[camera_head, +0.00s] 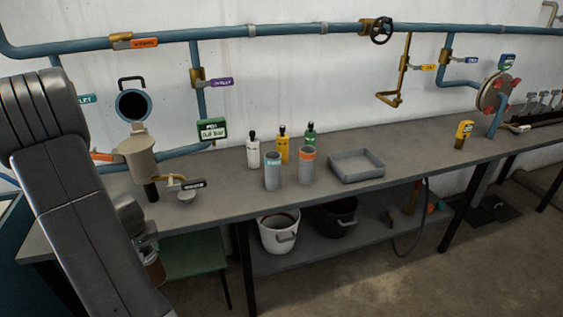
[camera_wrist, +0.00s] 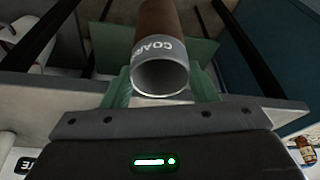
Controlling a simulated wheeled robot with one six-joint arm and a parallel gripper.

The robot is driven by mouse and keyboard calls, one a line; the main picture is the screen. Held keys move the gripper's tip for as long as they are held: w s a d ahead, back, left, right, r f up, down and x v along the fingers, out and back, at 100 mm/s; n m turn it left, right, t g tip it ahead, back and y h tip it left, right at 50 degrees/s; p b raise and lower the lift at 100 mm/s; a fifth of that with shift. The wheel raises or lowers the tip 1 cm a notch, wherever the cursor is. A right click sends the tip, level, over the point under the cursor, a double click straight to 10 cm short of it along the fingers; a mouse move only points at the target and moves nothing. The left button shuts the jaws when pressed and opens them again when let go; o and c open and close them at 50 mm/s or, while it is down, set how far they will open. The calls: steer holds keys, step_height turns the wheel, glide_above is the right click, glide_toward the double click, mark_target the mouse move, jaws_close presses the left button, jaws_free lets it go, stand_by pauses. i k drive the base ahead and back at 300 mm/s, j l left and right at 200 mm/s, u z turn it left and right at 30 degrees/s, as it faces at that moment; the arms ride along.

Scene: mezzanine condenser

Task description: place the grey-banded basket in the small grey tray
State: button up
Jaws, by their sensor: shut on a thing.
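The grey-banded basket (camera_wrist: 158,22) is a brown cylinder with a grey band lettered "COAR…" and an open round end facing the wrist camera. My gripper (camera_wrist: 163,88) is shut on it, with a finger on either side. In the head view the brown basket (camera_head: 153,268) hangs at the lower left, in front of the bench's front edge and partly hidden by my arm. The small grey tray (camera_head: 360,176) is a shallow square tray on the bench, right of centre. It looks empty and is well to the right of my gripper.
Two grey cylinders, one teal-banded (camera_head: 272,172) and one orange-banded (camera_head: 307,168), stand left of the tray. Several bottles (camera_head: 283,150) stand behind them. A beige strainer body (camera_head: 138,160) with an open lid is at left.

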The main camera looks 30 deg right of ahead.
mark_target(354, 168)
steer(key=k+l, duration=0.1)
steer(key=l, duration=0.4)
steer(key=k+l, duration=0.15)
steer(key=l, duration=0.3)
steer(key=k+l, duration=0.1)
steer(key=l, duration=0.4)
steer(key=k+l, duration=0.1)
steer(key=l, duration=0.4)
